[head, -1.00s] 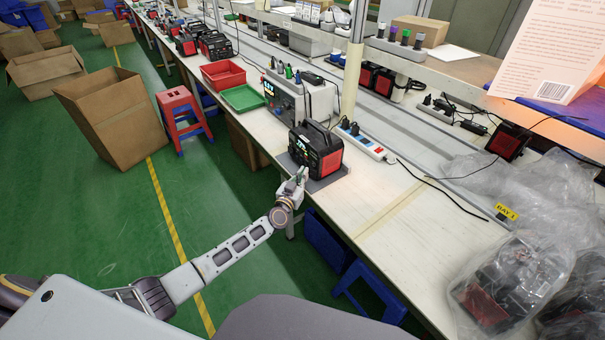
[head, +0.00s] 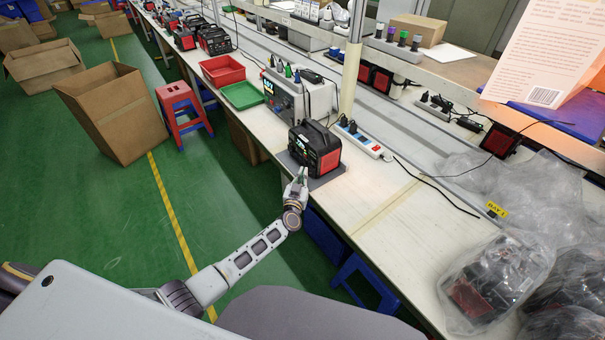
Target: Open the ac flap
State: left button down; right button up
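A black and red power station (head: 316,148) with a top handle stands on a dark grey mat (head: 327,180) near the front edge of the long white workbench. Its front, with a small lit screen, faces left toward my arm. My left gripper (head: 301,174) is right at the lower front of the power station. It is small in view, and I cannot tell whether its fingers are open or touching the unit. The ac flap is too small to make out, and the gripper partly covers that area. My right gripper is not in view.
A white power strip (head: 363,140) lies behind the unit. A grey test box (head: 299,95), a green tray (head: 242,96) and a red tray (head: 222,72) stand farther along the workbench (head: 400,235). Bagged units (head: 495,280) lie at right. A blue stool (head: 367,283) is under the bench.

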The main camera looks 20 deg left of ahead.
pick_arm(q)
jog(key=shift+s+d+n+y+p, duration=0.25)
jog(key=shift+n+y+p, duration=0.25)
jog(key=shift+y+p, duration=0.25)
jog(key=shift+d+n+y, duration=0.1)
jog(key=shift+n+y, duration=0.2)
jog(key=shift+y, duration=0.15)
jog(key=shift+s+d+n+g+y+p, duration=0.2)
jog(key=shift+n+g+y+p, duration=0.2)
jog(key=shift+n+y+p, duration=0.4)
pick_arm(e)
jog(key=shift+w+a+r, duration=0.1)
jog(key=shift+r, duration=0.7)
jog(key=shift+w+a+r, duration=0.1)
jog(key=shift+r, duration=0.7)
pick_arm(q)
jog(key=shift+y, duration=0.3)
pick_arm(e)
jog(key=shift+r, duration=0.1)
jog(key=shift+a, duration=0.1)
pick_arm(q)
jog(key=c, duration=1.7)
grip_release()
jog(key=shift+s, duration=0.1)
jog(key=shift+s+d, duration=0.1)
